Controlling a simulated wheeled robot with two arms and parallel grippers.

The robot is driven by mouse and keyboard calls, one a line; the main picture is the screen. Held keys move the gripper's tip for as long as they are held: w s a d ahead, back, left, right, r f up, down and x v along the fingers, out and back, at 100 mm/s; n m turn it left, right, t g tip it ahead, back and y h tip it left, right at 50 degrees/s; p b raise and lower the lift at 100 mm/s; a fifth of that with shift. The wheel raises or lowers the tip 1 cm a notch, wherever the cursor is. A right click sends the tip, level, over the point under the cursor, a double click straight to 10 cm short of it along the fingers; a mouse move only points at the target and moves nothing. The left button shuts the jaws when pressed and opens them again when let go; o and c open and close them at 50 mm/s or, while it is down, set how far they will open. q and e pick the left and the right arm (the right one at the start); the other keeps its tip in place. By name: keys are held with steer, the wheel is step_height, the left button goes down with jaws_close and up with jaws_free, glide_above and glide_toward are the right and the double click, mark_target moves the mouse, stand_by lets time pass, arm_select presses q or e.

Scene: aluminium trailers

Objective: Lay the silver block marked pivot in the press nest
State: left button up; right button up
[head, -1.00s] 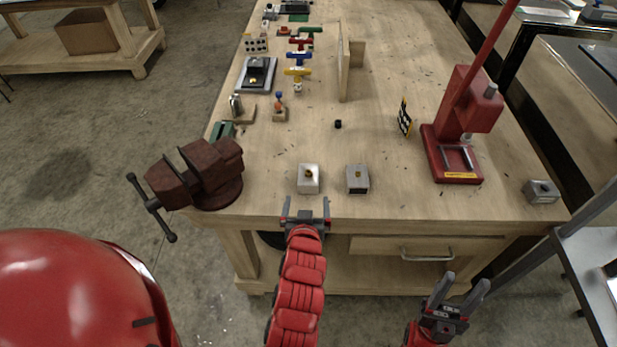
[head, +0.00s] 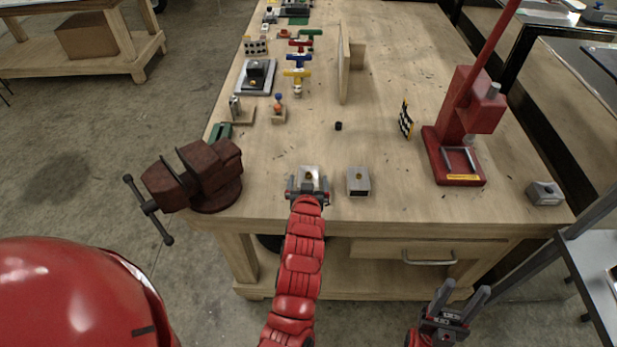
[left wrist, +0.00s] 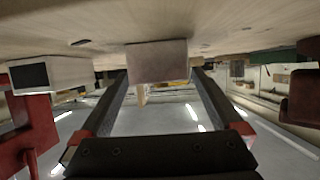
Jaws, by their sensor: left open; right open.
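Three silver-grey blocks with a small fitting on top are on the bench: a paler left block (head: 309,172), a middle block (head: 358,181) and a right block (head: 545,193) near the right edge. No pivot marking is legible. My left gripper (head: 308,186) is open, its fingers on either side of the left block. In the left wrist view this block (left wrist: 158,62) shows between the open fingers; the middle block (left wrist: 50,75) has a dark front panel. The press nest (head: 458,160), with grey rails, sits empty on the red press. My right gripper (head: 459,303) is open and empty before the bench.
A dark red vise (head: 200,175) stands at the bench's left front corner. The red press (head: 467,125) stands at the right. Bench between middle block and press is clear.

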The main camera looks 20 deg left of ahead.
arm_select(q)
steer(key=shift+x, duration=1.3)
jaws_close()
